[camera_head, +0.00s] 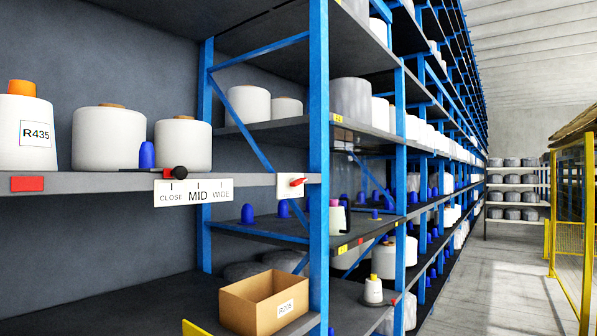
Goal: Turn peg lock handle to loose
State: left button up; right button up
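A small red handle (297,182) sits on a white plate (287,190) at the right end of the front shelf edge, by the blue upright. It points to the right, roughly level; any marking on the plate is too small to read. Neither of my grippers shows in the head view.
The front shelf (90,183) holds white bobbins, one marked R435 (24,136), and a blue peg (147,155). A cardboard box (245,310) stands on the lower shelf. Blue uprights (319,120) border the bay. An open aisle (500,285) and yellow fence (587,230) are right.

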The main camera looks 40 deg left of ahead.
aim_at(294, 182)
jog(key=u, duration=0.8)
jog(key=i, duration=0.9)
jog(key=u, duration=0.85)
